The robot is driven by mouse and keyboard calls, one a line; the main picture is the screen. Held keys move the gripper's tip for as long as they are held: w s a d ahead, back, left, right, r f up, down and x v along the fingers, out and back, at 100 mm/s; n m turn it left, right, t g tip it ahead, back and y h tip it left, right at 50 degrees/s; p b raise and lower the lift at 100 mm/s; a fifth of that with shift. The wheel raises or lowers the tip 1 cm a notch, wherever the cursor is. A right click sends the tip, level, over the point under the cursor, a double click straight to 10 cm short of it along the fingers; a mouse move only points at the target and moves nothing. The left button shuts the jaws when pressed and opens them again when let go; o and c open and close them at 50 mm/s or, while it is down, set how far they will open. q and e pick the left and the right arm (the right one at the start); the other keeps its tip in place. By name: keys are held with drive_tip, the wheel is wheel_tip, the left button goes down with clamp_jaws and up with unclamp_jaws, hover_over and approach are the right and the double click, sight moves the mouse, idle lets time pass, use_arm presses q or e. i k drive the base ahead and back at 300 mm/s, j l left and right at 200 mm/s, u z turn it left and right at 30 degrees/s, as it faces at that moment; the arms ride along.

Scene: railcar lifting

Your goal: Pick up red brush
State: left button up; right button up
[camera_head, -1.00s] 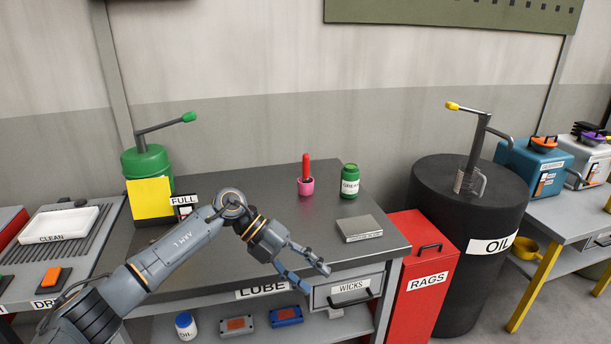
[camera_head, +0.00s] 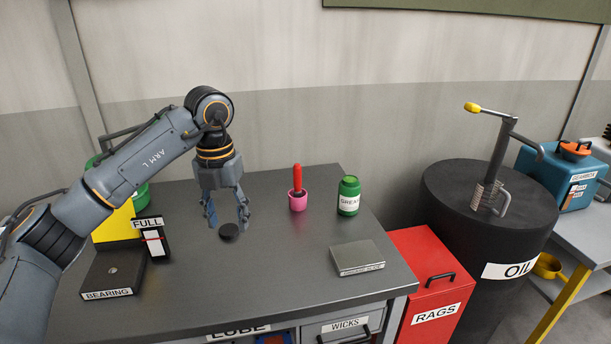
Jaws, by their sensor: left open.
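The red brush (camera_head: 297,178) stands upright in a small pink cup (camera_head: 298,202) toward the back of the grey workbench (camera_head: 270,290). Only its red upper part shows; its lower end is hidden in the cup. My left gripper (camera_head: 228,226) is open and points down over the bench, left of the cup and apart from it. A small dark round object (camera_head: 229,232) lies on the bench just below its fingertips. My right gripper is not in view.
A green GREASE jar (camera_head: 348,196) stands right of the cup. A flat grey box (camera_head: 357,258) lies nearer the front right. A FULL gauge (camera_head: 154,240) and a BEARING block (camera_head: 112,270) are at the left. A red RAGS bin (camera_head: 425,280) and black OIL drum (camera_head: 480,240) stand right.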

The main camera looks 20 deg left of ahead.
sight(297, 168)
drive_tip(key=i, duration=1.35)
